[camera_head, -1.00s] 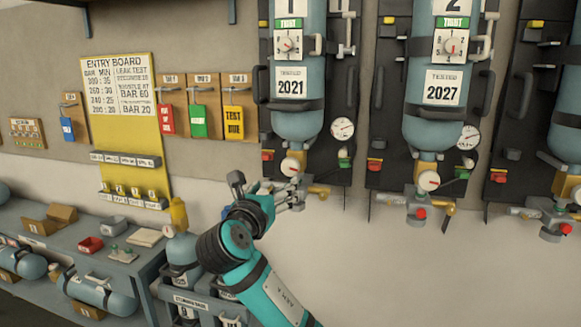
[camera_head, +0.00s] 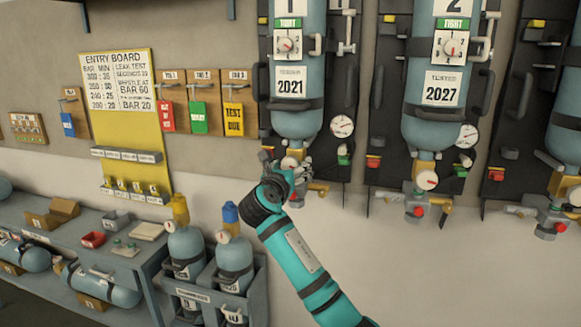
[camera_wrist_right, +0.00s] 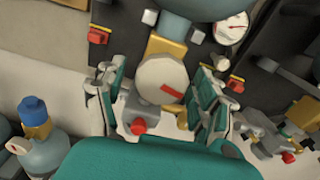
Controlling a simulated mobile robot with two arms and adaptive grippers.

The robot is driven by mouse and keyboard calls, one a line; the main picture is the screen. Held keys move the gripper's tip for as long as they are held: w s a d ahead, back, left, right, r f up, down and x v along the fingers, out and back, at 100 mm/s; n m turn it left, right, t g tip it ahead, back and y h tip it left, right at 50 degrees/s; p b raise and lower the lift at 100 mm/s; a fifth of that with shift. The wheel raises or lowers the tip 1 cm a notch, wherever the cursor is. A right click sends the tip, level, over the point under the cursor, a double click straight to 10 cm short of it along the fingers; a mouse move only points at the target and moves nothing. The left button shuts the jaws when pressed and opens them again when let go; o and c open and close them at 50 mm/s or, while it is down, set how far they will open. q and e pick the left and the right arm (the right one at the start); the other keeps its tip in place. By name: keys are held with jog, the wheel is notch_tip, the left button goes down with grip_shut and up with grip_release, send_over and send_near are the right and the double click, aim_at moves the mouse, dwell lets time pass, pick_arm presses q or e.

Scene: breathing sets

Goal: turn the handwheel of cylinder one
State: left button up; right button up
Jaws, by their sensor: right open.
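Cylinder one (camera_head: 297,112) is a blue tank strapped upright to a dark wall panel, neck down, with a 2021 label. Below its gold neck (camera_wrist_right: 165,48) sits a pale round disc with a red mark (camera_wrist_right: 158,82), which looks like the handwheel. In the head view my right gripper (camera_head: 288,172) is at this valve and hides part of it. In the right wrist view my right gripper (camera_wrist_right: 157,92) is open, with one finger on each side of the disc. I cannot tell whether the fingers touch it. My left gripper is not in view.
Cylinder two (camera_head: 432,120) hangs to the right with its own valve. A gauge (camera_head: 342,126) sits right of cylinder one's neck. A red knob (camera_wrist_right: 138,127) and gold fitting (camera_wrist_right: 182,118) lie below the disc. Blue cylinders stand in a rack (camera_head: 262,290) at lower left.

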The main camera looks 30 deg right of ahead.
jog(key=shift+c, duration=0.2)
jog(key=c, duration=1.1)
jog(key=shift+m, duration=0.3)
jog(key=shift+c, duration=0.3)
jog(key=m+p, duration=0.1)
jog(key=m, duration=0.1)
jog(key=shift+m, duration=0.3)
jog(key=m, duration=0.3)
jog(key=shift+w+a+m, duration=0.1)
jog(key=shift+a+m, duration=0.05)
jog(key=shift+m, duration=0.25)
jog(key=m+b, duration=0.1)
jog(key=m, duration=0.3)
jog(key=m+b, duration=0.1)
jog(key=m, duration=0.3)
jog(key=shift+w+r, duration=0.1)
jog(key=shift+m+b, duration=0.3)
jog(key=shift+m, duration=0.1)
